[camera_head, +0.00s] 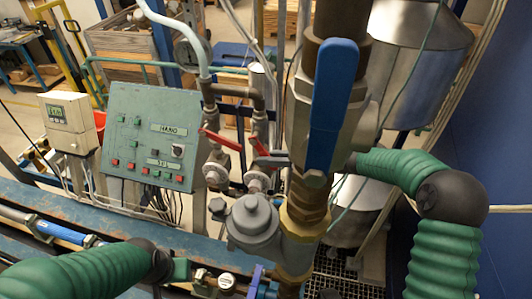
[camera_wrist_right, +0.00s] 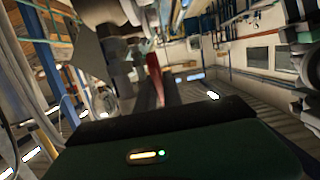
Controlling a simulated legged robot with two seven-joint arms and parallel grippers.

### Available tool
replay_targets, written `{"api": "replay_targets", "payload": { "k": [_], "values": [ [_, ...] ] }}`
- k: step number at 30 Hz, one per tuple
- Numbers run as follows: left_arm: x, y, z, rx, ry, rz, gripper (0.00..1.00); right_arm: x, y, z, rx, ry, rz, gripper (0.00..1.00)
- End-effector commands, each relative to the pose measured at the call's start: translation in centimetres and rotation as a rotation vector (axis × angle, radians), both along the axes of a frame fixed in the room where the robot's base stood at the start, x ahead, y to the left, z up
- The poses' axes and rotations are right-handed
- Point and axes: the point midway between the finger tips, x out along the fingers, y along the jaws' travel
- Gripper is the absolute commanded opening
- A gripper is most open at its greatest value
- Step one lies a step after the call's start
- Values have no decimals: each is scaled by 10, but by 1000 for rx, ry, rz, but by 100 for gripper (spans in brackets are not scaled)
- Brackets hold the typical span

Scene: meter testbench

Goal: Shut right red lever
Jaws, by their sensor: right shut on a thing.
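The right red lever (camera_head: 261,145) sits on the right of two small valves, slanting down to the right. My right gripper (camera_head: 268,159) reaches in from the right behind the big pipe and is shut on this lever. In the right wrist view the red lever (camera_wrist_right: 154,76) stands upright in the picture beside a dark finger, partly hidden. The left red lever (camera_head: 221,140) slants the same way on the neighbouring valve. My left arm comes in at the lower left; its gripper (camera_head: 182,270) is small and its fingers are unclear.
A large valve with a long blue lever (camera_head: 331,100) on a thick vertical pipe stands in front of my right forearm. A green control panel (camera_head: 150,110) and a white meter (camera_head: 70,125) stand to the left. A grey round fitting (camera_head: 252,222) lies below the red levers.

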Motion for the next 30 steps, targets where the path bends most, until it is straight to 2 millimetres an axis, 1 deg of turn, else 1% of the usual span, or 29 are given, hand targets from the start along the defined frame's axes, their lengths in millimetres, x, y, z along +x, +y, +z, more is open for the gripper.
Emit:
{"api": "replay_targets", "payload": {
  "k": [3, 14, 15, 19, 27, 30],
  "values": [
    [0, 0, 3, 0, 0, 0, 36, -1, -1, -2, -19, 7, 0, 0],
    [0, 0, 2, 0, 0, 0, 36, -1, -2, -4, -23, 8, 0, 0],
    [0, 0, 2, 0, 0, 0, 36, -1, -2, -4, -23, 8, 0, 15],
    [0, 0, 3, 0, 0, 0, 36, -1, -1, -2, -20, 7, 0, 32],
    [0, 0, 3, 0, 0, 0, 36, -2, -1, 0, -17, 5, 0, 33],
    [0, 0, -1, 0, 0, 0, 36, -3, -6, 0, -18, 3, -2, 33]
  ]
}}
